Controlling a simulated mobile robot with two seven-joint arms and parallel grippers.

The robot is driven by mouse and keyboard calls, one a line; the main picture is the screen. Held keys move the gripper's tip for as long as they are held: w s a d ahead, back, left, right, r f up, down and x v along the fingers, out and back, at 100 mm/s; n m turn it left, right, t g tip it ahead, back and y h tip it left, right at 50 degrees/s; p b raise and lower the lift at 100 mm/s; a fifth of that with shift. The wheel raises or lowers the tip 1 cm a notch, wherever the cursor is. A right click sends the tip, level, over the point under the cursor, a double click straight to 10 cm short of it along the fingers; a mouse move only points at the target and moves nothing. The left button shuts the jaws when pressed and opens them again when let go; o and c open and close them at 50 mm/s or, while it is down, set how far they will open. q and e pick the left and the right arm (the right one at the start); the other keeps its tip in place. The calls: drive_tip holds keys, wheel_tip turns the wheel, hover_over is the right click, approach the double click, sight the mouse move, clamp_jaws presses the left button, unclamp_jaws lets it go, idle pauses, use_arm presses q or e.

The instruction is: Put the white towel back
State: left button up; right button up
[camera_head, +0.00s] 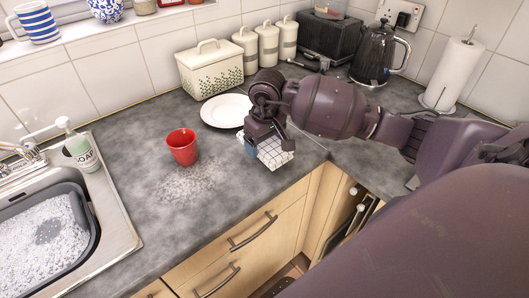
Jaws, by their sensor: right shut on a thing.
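The white towel (277,154) has a dark grid pattern and shows in the head view near the front edge of the counter, right of centre. My right gripper (262,138) reaches in from the right and is shut on the white towel from above. The gripper hides part of the towel, and I cannot tell whether the towel touches the counter. A small blue patch shows beside the towel, and I cannot tell what it belongs to. My left gripper is not in view.
A white plate (226,111) lies just behind my right gripper. A red cup (182,147) stands left on the grey counter (130,160), beside a wet, foamy patch. A bread bin (208,70), canisters (267,45) and kettle (374,55) line the wall. The sink (118,226) is at left.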

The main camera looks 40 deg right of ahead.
wheel_tip(320, 180, down, 4)
drive_tip(key=shift+r, duration=0.1)
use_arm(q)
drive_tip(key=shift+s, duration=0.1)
use_arm(e)
drive_tip(key=shift+f, duration=0.3)
drive_tip(key=o, duration=0.9)
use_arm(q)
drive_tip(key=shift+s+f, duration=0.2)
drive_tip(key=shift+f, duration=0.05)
